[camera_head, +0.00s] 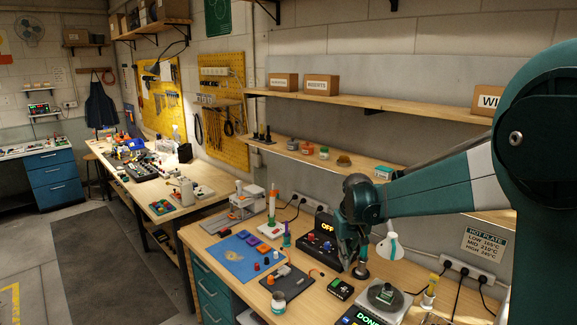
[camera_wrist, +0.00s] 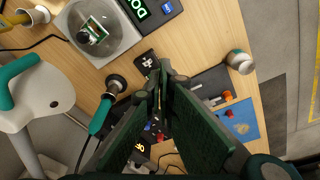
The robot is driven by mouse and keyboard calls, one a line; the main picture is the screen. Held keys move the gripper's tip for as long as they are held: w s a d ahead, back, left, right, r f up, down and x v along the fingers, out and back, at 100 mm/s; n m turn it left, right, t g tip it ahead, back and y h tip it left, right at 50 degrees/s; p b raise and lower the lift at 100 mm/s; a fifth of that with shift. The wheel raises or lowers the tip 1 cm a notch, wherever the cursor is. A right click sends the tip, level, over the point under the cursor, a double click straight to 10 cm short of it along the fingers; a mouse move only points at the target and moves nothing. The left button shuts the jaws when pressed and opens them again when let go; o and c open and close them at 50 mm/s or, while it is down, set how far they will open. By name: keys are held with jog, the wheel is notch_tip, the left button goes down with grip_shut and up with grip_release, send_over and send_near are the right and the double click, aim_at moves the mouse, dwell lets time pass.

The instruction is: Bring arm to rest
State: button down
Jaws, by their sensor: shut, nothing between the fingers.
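My arm reaches in from the right in the head view, and my gripper (camera_head: 350,262) points down over the wooden bench (camera_head: 210,236), near its back. In the wrist view the gripper (camera_wrist: 163,72) has its dark green fingers drawn together at the tips, shut with nothing held. A device with a lit "DONE" display (camera_head: 362,317) stands at the front right of the gripper. Its round plate (camera_head: 372,299) carries a small part with a green board (camera_wrist: 92,32). I cannot tell the gripper's exact height above the bench.
A small black box (camera_head: 341,289) sits in front. A shelf (camera_head: 350,103) runs behind.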

jog(key=s+d+r+m+t+b, duration=0.1)
jog(key=s+r+b, duration=0.15)
jog(key=s, duration=0.75)
jog(key=s+d+r+t+b, duration=0.15)
jog(key=s+r, duration=0.25)
jog(key=s, duration=0.6)
jog(key=s+f+t+b, duration=0.1)
jog(key=s+f, duration=0.1)
jog(key=s, duration=0.7)
jog(key=s+f+m+t+b, duration=0.1)
jog(key=s+f+t, duration=0.1)
jog(key=s, duration=0.7)
jog(key=shift+f+b, duration=0.3)
jog(key=shift+f, duration=0.45)
